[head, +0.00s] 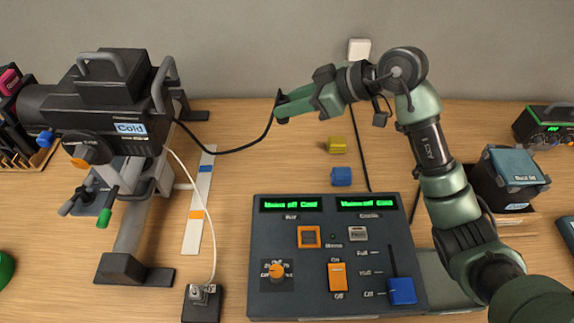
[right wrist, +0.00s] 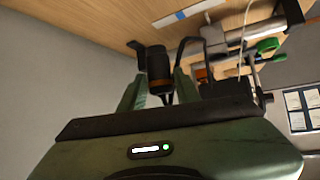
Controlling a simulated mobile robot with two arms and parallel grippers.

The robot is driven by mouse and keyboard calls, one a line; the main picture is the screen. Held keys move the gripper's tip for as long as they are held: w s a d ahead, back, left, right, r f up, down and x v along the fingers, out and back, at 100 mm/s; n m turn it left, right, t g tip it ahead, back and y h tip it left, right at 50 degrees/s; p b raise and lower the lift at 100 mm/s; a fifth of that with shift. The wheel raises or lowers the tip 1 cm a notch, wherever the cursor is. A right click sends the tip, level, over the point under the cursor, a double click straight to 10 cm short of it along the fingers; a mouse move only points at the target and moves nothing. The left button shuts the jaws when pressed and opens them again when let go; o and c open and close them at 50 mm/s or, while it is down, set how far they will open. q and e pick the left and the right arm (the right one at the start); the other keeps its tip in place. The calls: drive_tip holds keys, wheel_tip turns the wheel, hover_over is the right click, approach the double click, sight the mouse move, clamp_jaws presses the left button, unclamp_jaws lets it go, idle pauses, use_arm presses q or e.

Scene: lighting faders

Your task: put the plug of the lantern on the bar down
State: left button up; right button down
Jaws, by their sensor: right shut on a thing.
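The lantern (head: 120,95) is a black housing with a "Cold" label, on a grey bar stand at the left in the head view. A black cable (head: 235,149) runs from its back to my right gripper (head: 282,106), which is raised above the table. In the right wrist view, the plug (right wrist: 158,70), a dark cylinder with an orange-brown band, sits between the fingers of my right gripper (right wrist: 158,90), which is shut on it. The plug is mostly hidden by the fingers in the head view. My left gripper is not in view.
A control desk (head: 300,290) with faders and green displays stands at the front. A small socket box (head: 202,303) with a white cable is left of it. A yellow block (head: 337,144) and blue block (head: 341,176) lie behind the desk. A dark box (head: 506,180) stands right.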

wheel_tip(320, 180, down, 18)
drive_tip(key=shift+f+p, duration=0.1)
drive_tip(key=shift+p, duration=0.4)
drive_tip(key=shift+f, duration=0.2)
drive_tip(key=shift+f, duration=0.1)
drive_tip(key=c, duration=1)
unclamp_jaws()
